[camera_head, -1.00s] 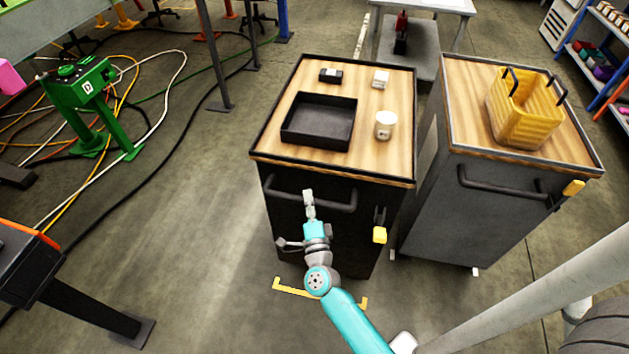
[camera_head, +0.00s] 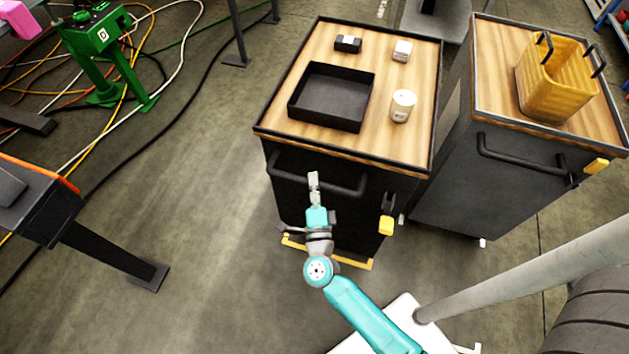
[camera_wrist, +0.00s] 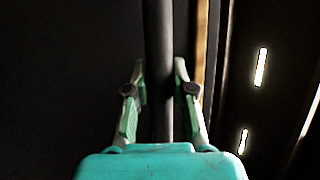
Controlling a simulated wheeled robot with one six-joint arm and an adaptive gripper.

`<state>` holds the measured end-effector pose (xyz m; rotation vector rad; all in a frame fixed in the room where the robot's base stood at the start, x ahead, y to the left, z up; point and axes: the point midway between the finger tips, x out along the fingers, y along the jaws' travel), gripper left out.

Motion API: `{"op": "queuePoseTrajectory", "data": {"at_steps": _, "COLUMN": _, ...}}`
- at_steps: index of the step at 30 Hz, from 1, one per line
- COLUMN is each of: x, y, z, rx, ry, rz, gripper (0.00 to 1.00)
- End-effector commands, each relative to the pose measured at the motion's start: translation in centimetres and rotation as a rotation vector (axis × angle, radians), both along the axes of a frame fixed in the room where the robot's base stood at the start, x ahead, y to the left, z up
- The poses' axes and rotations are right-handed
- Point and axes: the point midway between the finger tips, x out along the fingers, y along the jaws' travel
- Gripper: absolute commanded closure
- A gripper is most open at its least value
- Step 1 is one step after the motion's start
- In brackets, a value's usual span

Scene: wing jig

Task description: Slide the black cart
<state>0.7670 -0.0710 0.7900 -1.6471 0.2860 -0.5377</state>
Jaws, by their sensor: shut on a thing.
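In the wrist view, the handle (camera_wrist: 160,70) runs upright between the two fingers of my gripper (camera_wrist: 160,105). The exact finger contact is dark there.
A black tray (camera_head: 332,97), a white cup (camera_head: 403,105) and two small boxes rest on the cart top. A grey cart (camera_head: 490,185) with a yellow basket (camera_head: 555,85) stands close on the right.

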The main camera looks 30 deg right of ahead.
Motion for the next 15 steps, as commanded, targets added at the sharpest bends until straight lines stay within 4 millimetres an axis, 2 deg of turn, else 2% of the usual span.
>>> {"op": "queuePoseTrajectory", "data": {"at_steps": 1, "x": -0.12, "y": 0.25, "z": -0.26, "rx": -0.002, "ry": 0.006, "rz": 0.008, "gripper": 0.74}}
{"op": "queuePoseTrajectory", "data": {"at_steps": 4, "x": -0.10, "y": 0.25, "z": -0.21, "rx": -0.002, "ry": 0.005, "rz": 0.008, "gripper": 0.51}}
{"op": "queuePoseTrajectory", "data": {"at_steps": 15, "x": -0.30, "y": 0.31, "z": -0.17, "rx": 0.000, "ry": 0.003, "rz": 0.005, "gripper": 0.51}}
